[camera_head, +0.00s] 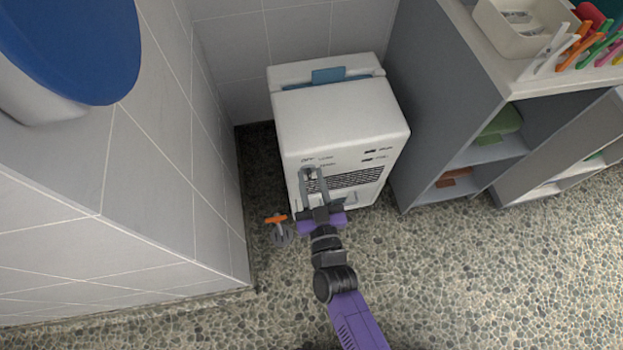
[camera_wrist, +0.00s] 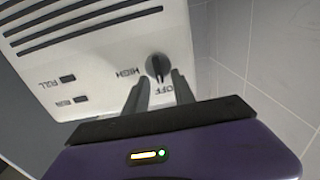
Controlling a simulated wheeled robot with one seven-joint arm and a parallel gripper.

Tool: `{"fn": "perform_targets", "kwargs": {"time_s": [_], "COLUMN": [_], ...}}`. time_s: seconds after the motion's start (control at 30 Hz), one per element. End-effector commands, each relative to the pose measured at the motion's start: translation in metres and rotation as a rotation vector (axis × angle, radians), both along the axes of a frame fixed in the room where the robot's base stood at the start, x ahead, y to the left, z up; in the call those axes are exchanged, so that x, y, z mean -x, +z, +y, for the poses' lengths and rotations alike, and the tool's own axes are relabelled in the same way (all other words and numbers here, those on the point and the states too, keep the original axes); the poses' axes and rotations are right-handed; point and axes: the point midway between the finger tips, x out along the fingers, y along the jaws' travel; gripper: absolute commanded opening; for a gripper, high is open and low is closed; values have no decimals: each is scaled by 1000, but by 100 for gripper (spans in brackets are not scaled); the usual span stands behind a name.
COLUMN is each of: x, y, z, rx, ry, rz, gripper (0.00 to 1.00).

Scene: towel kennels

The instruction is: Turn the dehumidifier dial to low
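The dehumidifier (camera_head: 345,120) is a white box with a blue top handle and a dark grille, standing on the pebble floor against the tiled wall. The dial's pointer lies toward the OFF side, upside down in this view. My gripper (camera_wrist: 158,88) is at the front panel with its two fingers apart, one on each side of the dial's lower part. I cannot tell whether the fingers touch it. In the head view my gripper (camera_head: 313,175) partly hides the dial.
A grey shelf unit (camera_head: 440,100) stands close on the right, with a bin (camera_head: 520,30) and coloured clips on top. A tiled partition (camera_head: 180,150) is on the left. An orange-handled item (camera_head: 277,220) is on the floor left of my gripper.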

Motion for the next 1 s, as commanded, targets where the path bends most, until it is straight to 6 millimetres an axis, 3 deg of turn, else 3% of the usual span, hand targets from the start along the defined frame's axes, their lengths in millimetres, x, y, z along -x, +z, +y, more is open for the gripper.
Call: {"fn": "perform_targets", "kwargs": {"time_s": [0.2, 0.37, 0.4, 0.77, 1.0], "x": [0, 0, 0, 0, 0], "y": [0, 0, 0, -1, -2], "z": [0, 0, 0, 0, -1], "rx": [0, 0, 0, -19, -127], "ry": [0, 0, 0, 0, 1], "rz": [1, 1, 1, 6, 39], "gripper": [31, 1, 0, 0, 0]}}
